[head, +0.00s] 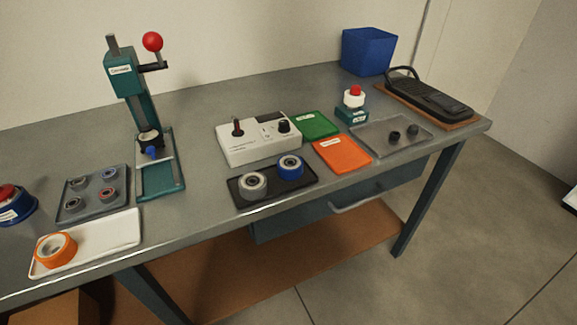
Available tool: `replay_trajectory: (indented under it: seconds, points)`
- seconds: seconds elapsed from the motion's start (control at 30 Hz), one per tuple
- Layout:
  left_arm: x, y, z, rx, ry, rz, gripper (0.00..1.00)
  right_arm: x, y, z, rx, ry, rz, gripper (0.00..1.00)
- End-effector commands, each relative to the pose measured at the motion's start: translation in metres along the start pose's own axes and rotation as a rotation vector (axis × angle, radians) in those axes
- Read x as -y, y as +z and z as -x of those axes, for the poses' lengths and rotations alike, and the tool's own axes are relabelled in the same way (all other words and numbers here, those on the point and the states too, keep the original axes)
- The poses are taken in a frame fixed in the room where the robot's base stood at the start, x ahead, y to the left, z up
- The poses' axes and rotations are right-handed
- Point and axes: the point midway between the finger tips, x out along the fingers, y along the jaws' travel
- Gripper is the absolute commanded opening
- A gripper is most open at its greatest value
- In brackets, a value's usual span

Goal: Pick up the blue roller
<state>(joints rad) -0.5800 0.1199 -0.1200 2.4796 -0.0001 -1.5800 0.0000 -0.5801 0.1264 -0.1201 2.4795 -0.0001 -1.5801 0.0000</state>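The blue roller (290,167) sits on a dark tray (274,189) near the front middle of the bench. It is a blue ring with a light hub and lies at the right part of the tray. A grey roller (252,185) lies beside it on the left of the same tray. Neither of my grippers shows in the head view.
A white control box (258,145) stands just behind the tray. Green (316,124) and orange (342,154) mats lie to the right. A teal press (131,85) stands left. An orange roller (56,250) rests on a white tray (118,232). The bench's front edge is close.

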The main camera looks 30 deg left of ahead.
Motion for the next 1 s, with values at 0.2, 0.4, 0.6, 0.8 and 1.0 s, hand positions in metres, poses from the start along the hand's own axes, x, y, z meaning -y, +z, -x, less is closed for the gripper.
replay_trajectory:
  seconds: [0.2, 0.4, 0.6, 0.8, 1.0]
  points:
    - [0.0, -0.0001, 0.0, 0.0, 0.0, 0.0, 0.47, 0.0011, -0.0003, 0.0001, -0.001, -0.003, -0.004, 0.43]
    - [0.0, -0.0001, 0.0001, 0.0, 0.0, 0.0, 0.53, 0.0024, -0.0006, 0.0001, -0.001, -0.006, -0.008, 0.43]
    - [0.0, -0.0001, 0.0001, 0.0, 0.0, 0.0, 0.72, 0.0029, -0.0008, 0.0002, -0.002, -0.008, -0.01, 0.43]
    - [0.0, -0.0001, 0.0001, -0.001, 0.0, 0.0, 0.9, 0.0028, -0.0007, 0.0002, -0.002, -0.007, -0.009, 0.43]
    - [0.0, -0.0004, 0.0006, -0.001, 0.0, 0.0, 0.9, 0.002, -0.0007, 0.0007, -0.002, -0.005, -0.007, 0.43]
